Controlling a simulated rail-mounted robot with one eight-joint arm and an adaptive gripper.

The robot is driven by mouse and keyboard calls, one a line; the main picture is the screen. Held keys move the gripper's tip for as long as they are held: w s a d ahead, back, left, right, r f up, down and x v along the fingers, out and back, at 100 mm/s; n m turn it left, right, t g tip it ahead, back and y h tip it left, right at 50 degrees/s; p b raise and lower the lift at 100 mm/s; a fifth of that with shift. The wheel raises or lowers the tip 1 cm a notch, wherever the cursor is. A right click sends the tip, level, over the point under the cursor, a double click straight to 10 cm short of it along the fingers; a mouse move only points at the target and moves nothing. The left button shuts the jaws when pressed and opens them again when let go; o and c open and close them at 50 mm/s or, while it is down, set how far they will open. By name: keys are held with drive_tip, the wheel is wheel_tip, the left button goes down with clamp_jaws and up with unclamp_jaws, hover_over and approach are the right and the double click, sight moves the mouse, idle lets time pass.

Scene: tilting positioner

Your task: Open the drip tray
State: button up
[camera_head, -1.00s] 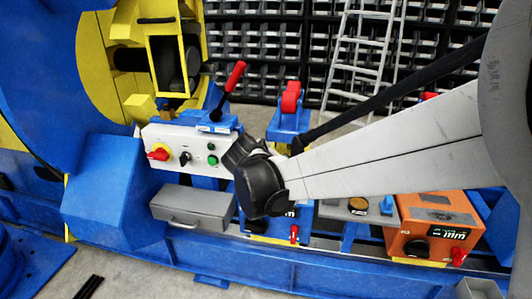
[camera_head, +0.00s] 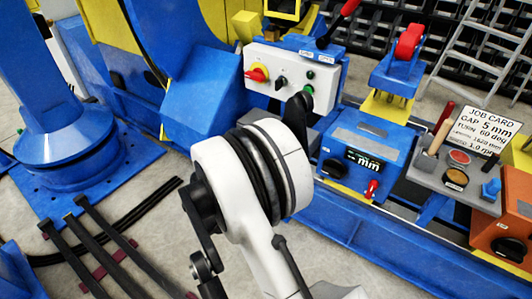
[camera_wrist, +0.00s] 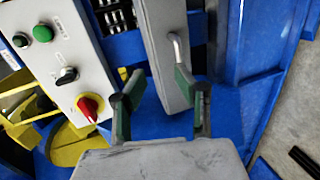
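The drip tray (camera_wrist: 160,40) is a long grey drawer with a bright bar handle (camera_wrist: 178,47) on its face. My gripper (camera_wrist: 160,88) shows in the wrist view with its two green-padded fingers spread apart and nothing held between them. The tray's near end shows between and beyond the fingertips, and the handle is ahead of the right finger. I cannot tell whether a finger touches the tray. In the head view my arm hides most of the tray and the gripper.
The white control panel (camera_head: 290,78) with a red-yellow knob stands above the tray area; it is close on the left in the wrist view (camera_wrist: 60,60). A blue box (camera_head: 365,150), a job card (camera_head: 484,128) and an orange unit (camera_head: 503,238) stand at right. Dark bars (camera_head: 115,245) lie on the floor.

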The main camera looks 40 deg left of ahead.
drive_tip(key=s+a+f, duration=0.2)
drive_tip(key=s+f, duration=0.1)
drive_tip(key=f, duration=0.1)
drive_tip(key=shift+n+t+y, duration=0.3)
drive_tip(key=shift+n+y, duration=0.1)
drive_tip(key=b+x, duration=0.2)
drive_tip(key=x, duration=0.4)
drive_tip(key=b+x, duration=0.2)
drive_tip(key=x, duration=0.5)
drive_tip(key=shift+w+a+r, duration=0.15)
drive_tip(key=shift+w+r, duration=0.05)
drive_tip(key=shift+w, duration=0.1)
clamp_jaws()
drive_tip(key=shift+s, duration=0.15)
